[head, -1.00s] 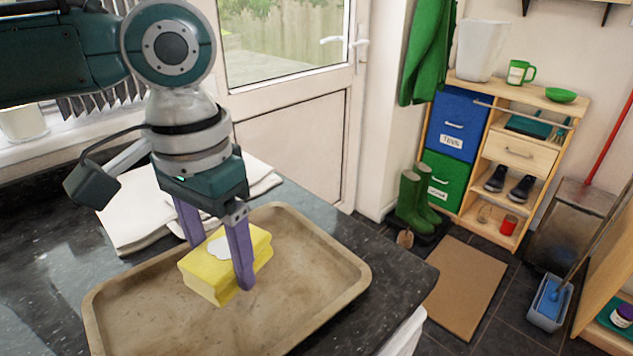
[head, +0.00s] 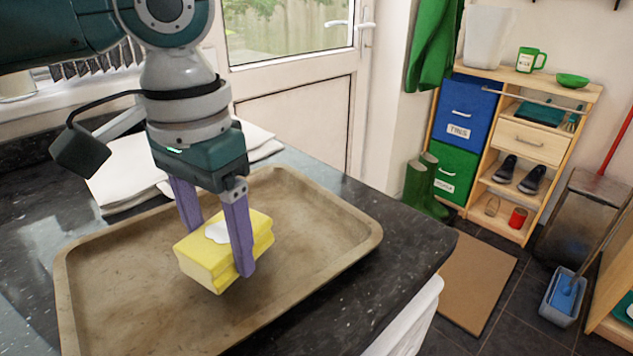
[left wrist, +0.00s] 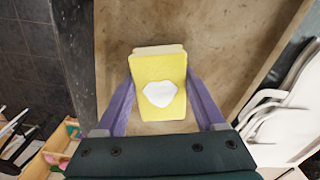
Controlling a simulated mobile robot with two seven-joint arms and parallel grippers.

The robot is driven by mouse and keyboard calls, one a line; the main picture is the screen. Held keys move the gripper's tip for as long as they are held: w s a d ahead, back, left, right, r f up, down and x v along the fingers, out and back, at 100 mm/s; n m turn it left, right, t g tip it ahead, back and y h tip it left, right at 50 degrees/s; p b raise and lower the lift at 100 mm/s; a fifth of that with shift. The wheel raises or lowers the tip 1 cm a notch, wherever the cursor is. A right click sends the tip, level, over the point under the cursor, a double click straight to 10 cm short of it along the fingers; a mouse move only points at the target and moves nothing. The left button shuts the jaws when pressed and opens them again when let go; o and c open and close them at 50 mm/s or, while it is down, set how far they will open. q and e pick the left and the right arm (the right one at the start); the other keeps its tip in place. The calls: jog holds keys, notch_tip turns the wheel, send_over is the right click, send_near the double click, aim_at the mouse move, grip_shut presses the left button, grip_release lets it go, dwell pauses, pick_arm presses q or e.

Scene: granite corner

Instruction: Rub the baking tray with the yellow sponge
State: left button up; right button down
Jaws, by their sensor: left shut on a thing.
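The yellow sponge (head: 208,262) has a white patch on its top face. My left gripper (head: 220,246) is shut on it, with one purple finger on each side. The baking tray (head: 318,220) is brown and worn, and lies on the dark worktop. The sponge is over the middle of the tray, low down; I cannot tell whether it touches the tray's floor. In the left wrist view the sponge (left wrist: 158,75) sits between the two fingers, with the tray (left wrist: 225,45) beneath. My right gripper is not in view.
Folded white cloths (head: 125,170) lie behind the tray on the worktop (head: 410,240). The worktop's edge runs close along the tray's right side. Beyond it are a doormat (head: 470,285), green boots (head: 420,185) and a shelf unit (head: 525,145).

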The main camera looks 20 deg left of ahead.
pick_arm(q)
jog(key=shift+f, duration=0.95)
dwell(0.6)
jog(key=shift+w, duration=0.1)
jog(key=shift+w+d+r, duration=0.1)
jog(key=shift+w+d, duration=0.3)
jog(key=shift+w, duration=0.4)
jog(key=shift+w+d, duration=0.35)
jog(key=shift+w, duration=0.4)
jog(key=shift+s+p, duration=0.1)
jog(key=shift+p, duration=0.5)
jog(key=shift+s+a+p, duration=0.3)
jog(key=shift+s+p, duration=0.25)
jog(key=shift+p, duration=0.35)
jog(key=shift+s+a+p, duration=0.45)
jog(key=shift+s+p, duration=0.4)
jog(key=shift+p, duration=0.2)
jog(key=shift+s+f, duration=0.15)
jog(key=shift+f, duration=0.05)
jog(key=shift+a+f, duration=0.1)
jog(key=shift+f, duration=0.05)
